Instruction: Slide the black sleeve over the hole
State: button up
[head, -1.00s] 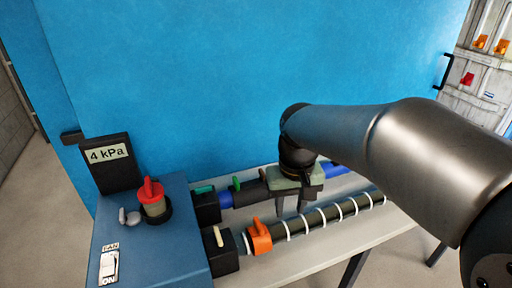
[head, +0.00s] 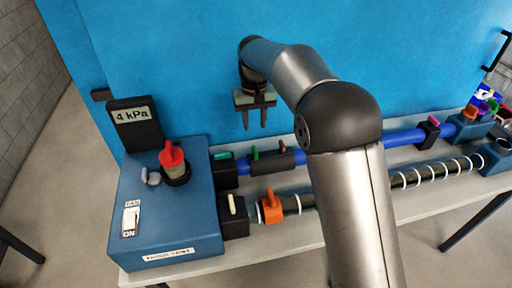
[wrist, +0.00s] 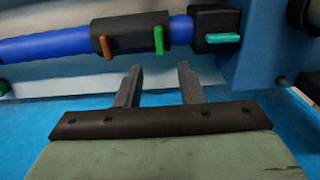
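The black sleeve (head: 270,164) sits around the blue pipe (head: 315,152) in the head view, a short way right of the dark port on the blue box. It carries a green tab (head: 254,153) and a brown-red tab (head: 282,147). In the wrist view the sleeve (wrist: 130,36) lies beyond the fingers, with the blue pipe (wrist: 45,45) running left from it. My gripper (head: 255,125) is open and empty, above and behind the sleeve, apart from it. Its fingers (wrist: 160,70) show spread in the wrist view. I see no hole in the pipe.
The blue box (head: 170,225) has a red-handled valve (head: 173,164), a fan switch and a "4 kPa" display (head: 135,120). A second, ringed pipe (head: 440,172) with an orange clamp (head: 285,204) runs in front. A blue wall (head: 190,60) stands behind. My arm hides part of both pipes.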

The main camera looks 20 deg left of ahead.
aim_at(255, 149)
notch_tip(255, 149, down, 12)
jog(key=shift+r+p, duration=0.25)
jog(key=shift+p, duration=0.6)
grip_shut()
